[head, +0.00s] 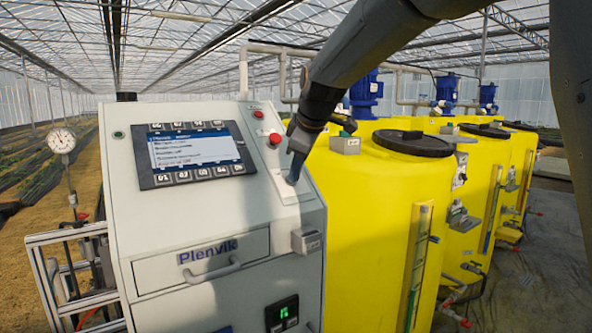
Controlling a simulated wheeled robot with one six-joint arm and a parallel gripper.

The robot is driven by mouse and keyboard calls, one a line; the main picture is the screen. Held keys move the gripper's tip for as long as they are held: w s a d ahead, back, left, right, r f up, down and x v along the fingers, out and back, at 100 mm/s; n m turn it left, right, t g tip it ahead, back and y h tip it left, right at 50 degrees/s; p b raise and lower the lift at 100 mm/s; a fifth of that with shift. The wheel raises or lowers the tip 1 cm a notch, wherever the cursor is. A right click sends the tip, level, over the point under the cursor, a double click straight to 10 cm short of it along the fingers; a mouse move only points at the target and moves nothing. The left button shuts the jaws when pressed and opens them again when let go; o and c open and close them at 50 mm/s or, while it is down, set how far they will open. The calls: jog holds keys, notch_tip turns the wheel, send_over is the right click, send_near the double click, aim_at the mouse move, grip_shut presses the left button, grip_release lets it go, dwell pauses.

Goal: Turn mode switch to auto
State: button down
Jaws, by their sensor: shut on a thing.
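The white control cabinet (220,230) stands at the left centre, with a sloped front panel. A pale switch plate (289,193) is on the panel's right side, below the red buttons. My gripper (292,178) reaches down from the upper right, and its tip is at this plate. It is shut on the mode switch, whose knob is mostly hidden behind the fingers. The switch's setting and its labels cannot be read from here.
A display (190,153) with keys is left of my gripper. A red mushroom button (275,139) sits close above it. A drawer (203,257) is below. Yellow tanks (365,230) stand close on the right. A pressure gauge (62,141) is at far left.

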jog(key=m+p, duration=0.1)
jog(key=m, duration=0.3)
jog(key=shift+w+d+g+p, duration=0.1)
jog(key=shift+g+p, duration=0.2)
jog(key=m+y+p, duration=0.1)
jog(key=m, duration=0.3)
jog(key=shift+m+g, duration=0.3)
jog(key=m, duration=0.4)
jog(key=shift+w+d+y+p, duration=0.1)
jog(key=shift+d+y+p, duration=0.05)
jog(key=shift+y+p, duration=0.25)
jog(key=shift+d+m+y, duration=0.1)
jog(key=shift+m+y, duration=0.3)
jog(key=shift+m, duration=1.5)
jog(key=c, duration=1.9)
grip_release()
